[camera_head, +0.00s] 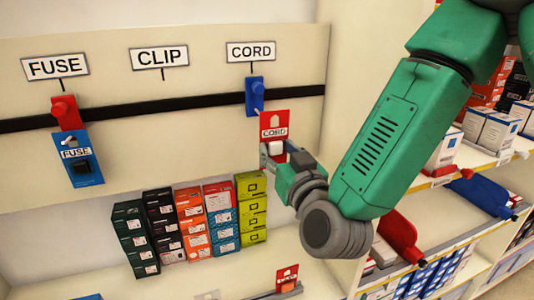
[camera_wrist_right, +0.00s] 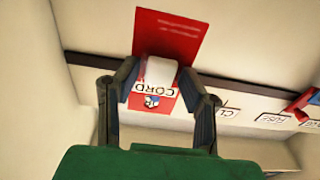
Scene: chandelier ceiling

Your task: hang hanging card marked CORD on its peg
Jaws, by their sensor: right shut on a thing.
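The red hanging card marked CORD (camera_head: 274,125) is held upright by my right gripper (camera_head: 276,158), just right of and below the blue peg (camera_head: 255,95). The card is apart from the peg in the picture; the depth between them is unclear. The CORD sign (camera_head: 251,52) is above that peg. In the right wrist view, my gripper's fingers (camera_wrist_right: 162,84) are closed on the pale block of the CORD card (camera_wrist_right: 165,35). My left gripper is not in view.
A blue FUSE card (camera_head: 80,172) hangs at the red peg (camera_head: 66,110) on the left. The black rail (camera_head: 160,104) crosses the panel. Stacked coloured boxes (camera_head: 190,222) stand below. Another red card (camera_head: 287,278) is low in front. Stocked shelves (camera_head: 460,225) are at right.

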